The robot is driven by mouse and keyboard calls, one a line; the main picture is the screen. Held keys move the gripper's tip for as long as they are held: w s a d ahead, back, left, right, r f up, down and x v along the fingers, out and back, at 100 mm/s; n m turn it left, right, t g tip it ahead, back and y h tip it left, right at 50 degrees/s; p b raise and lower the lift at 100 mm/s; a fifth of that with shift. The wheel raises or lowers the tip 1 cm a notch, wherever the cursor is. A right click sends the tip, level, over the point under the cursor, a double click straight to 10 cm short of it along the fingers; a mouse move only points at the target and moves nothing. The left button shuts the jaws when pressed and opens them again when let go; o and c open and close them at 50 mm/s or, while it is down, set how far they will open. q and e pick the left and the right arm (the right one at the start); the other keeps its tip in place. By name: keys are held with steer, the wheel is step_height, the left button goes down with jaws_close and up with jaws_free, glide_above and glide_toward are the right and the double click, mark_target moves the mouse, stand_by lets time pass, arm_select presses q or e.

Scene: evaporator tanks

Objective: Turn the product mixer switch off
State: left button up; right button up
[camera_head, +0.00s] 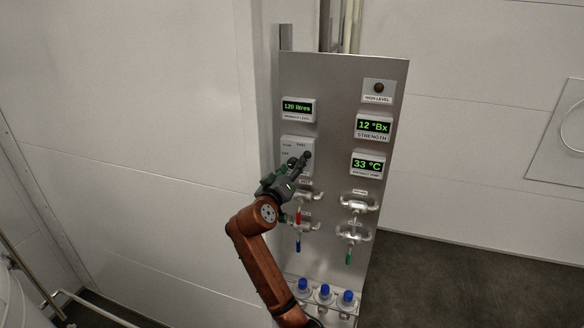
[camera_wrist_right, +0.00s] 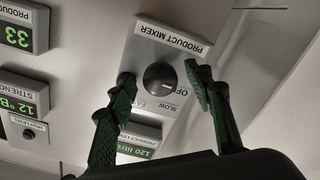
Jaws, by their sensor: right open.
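The product mixer switch is a round black knob (camera_wrist_right: 160,78) on a pale grey plate, seen upside down in the right wrist view. The words OFF and SLOW are printed beside it; I cannot clearly tell where its pointer stands. In the head view its plate (camera_head: 291,142) is at the left of the steel panel, and my gripper hides the knob. My right gripper (camera_head: 299,161) is in front of this plate. In the right wrist view the open fingers (camera_wrist_right: 160,76) lie on either side of the knob; contact is not clear. My left gripper is not in view.
The steel panel (camera_head: 335,75) also carries a product level display (camera_head: 298,109), strength display (camera_head: 373,127) and temperature display (camera_head: 367,164). Below are valves with red, blue and green handles (camera_head: 349,257) and blue-capped bottles (camera_head: 324,291). Floor right of the panel is clear.

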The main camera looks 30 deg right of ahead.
steer(key=v, duration=1.1)
steer(key=shift+s+a, duration=0.25)
steer(key=shift+a, duration=0.05)
